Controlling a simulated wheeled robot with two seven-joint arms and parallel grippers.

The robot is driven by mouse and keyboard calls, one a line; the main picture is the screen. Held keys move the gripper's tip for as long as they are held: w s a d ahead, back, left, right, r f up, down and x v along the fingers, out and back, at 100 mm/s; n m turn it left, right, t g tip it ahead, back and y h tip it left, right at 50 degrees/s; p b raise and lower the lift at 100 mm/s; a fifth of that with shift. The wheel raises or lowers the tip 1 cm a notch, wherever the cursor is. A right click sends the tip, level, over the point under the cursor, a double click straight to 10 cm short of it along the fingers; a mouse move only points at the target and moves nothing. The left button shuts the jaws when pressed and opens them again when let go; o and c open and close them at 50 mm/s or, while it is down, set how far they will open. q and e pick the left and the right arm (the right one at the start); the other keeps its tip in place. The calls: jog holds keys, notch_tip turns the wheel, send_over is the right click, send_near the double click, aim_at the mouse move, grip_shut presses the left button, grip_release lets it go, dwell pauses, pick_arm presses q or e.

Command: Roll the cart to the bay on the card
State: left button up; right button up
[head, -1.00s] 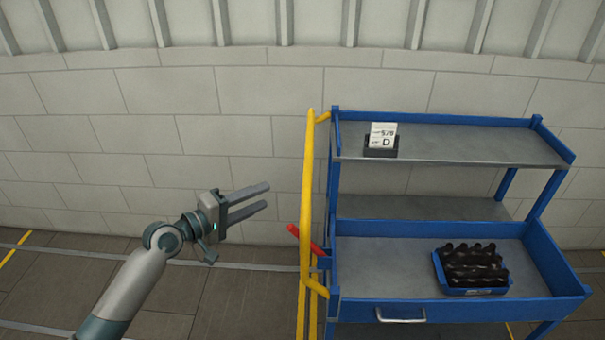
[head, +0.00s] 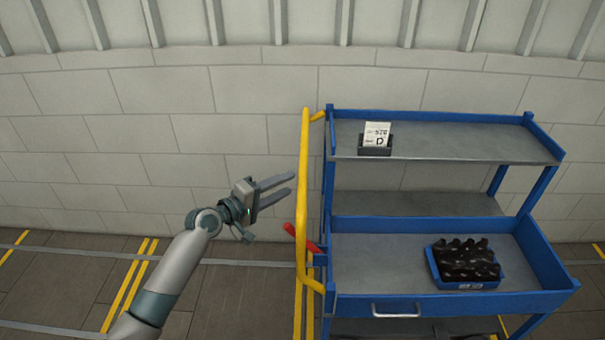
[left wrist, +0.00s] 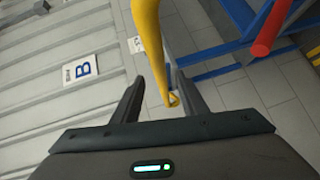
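The blue cart (head: 430,302) stands at the right in the head view, with grey shelves and an upright yellow handle (head: 304,190) on its left side. A white card (head: 377,133) sits in a dark holder on the top shelf; its large letter looks like D. My left gripper (head: 291,183) is open beside the handle. In the left wrist view the yellow bar (left wrist: 149,40) runs between the spread fingers of my left gripper (left wrist: 160,95), with gaps visible. A red lever (head: 301,240) sticks out near the handle. My right gripper is not in view.
A blue crate of dark bottles (head: 466,284) sits on the cart's lower tray. A pale block wall (head: 150,120) is behind. Yellow floor lines (head: 128,285) show at left, with bare floor between. A sign marked B (left wrist: 82,69) shows in the left wrist view.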

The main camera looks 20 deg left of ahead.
aim_at(303, 177)
pick_arm(q)
jog(key=p+x, duration=0.1)
jog(key=x, duration=0.6)
jog(key=shift+w+d, duration=0.2)
jog(key=shift+w, duration=0.05)
jog(key=shift+c, duration=0.3)
grip_shut()
